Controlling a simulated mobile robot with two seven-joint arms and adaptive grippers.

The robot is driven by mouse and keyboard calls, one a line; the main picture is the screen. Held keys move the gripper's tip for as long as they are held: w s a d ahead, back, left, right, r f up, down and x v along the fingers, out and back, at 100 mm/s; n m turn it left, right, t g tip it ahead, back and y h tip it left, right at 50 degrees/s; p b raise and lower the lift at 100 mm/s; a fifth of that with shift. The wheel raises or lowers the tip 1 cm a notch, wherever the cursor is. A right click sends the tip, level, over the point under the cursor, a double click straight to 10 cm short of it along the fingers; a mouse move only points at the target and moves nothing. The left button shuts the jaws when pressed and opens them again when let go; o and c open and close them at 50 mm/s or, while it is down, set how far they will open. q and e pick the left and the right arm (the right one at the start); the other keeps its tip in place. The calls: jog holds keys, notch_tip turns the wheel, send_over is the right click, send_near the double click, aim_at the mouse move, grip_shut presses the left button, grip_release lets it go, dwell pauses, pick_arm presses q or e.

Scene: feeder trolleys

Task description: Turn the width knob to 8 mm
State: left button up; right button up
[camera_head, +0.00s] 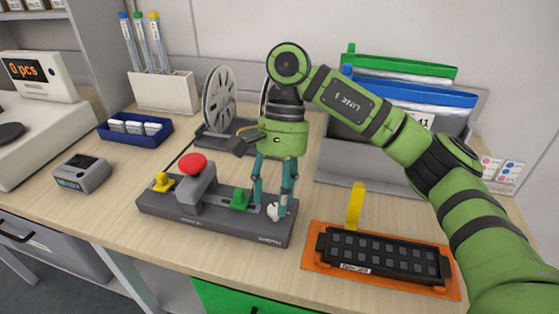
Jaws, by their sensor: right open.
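The grey fixture (215,222) sits near the table's front edge. A small pale width knob (275,211) stands on its right end, above a label on the front face that seems to read "WIDTH". My right gripper (272,203) points down over this end, with its teal fingers apart. The knob shows low between the fingertips, close to the right one; I cannot tell whether they touch. The knob's setting and scale are too small to read. My left gripper is out of view.
The fixture also carries a red-topped grey part (193,165), a yellow piece (163,182) and a green piece (240,199). An orange tray (310,253) with a black block lies to the right. A reel (219,100) and a grey bin (345,167) stand behind.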

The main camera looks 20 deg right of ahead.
jog(key=v, duration=1.1)
jog(key=shift+s+a, duration=0.1)
